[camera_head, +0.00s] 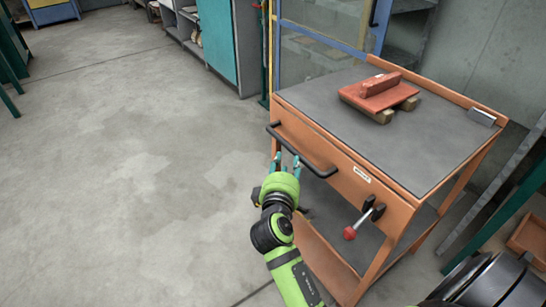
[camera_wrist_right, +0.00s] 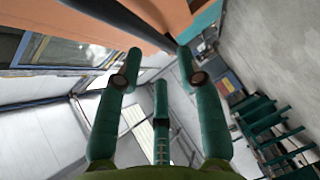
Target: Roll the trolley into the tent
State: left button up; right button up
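The orange trolley (camera_head: 445,190) with a grey top stands at the right in the head view. A black bar handle (camera_head: 305,151) runs along its near left side. My right gripper (camera_head: 287,162) is at this handle, with its teal fingers spread apart. In the right wrist view, the open fingers (camera_wrist_right: 158,57) point at the dark handle bar (camera_wrist_right: 150,32), which crosses just beyond the fingertips. Whether they touch it, I cannot tell. My left gripper is not in view. Nothing can be clearly made out as the tent.
A red block-like tool (camera_head: 380,91) lies on the trolley top. A red-knobbed lever (camera_head: 350,232) sticks out of its side. A blue-framed clear panel (camera_head: 325,35) and a teal cabinet (camera_head: 218,38) stand behind. The concrete floor (camera_head: 130,170) to the left is clear.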

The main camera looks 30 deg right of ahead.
aim_at(292, 149)
jog(key=x, duration=0.4)
jog(key=r+x, duration=0.1)
jog(key=x, duration=0.1)
jog(key=shift+s+d+f, duration=0.1)
jog(key=shift+d, duration=0.35)
jog(key=shift+w+d+f, duration=0.15)
jog(key=shift+w+d, duration=0.2)
jog(key=shift+w, duration=0.1)
grip_shut()
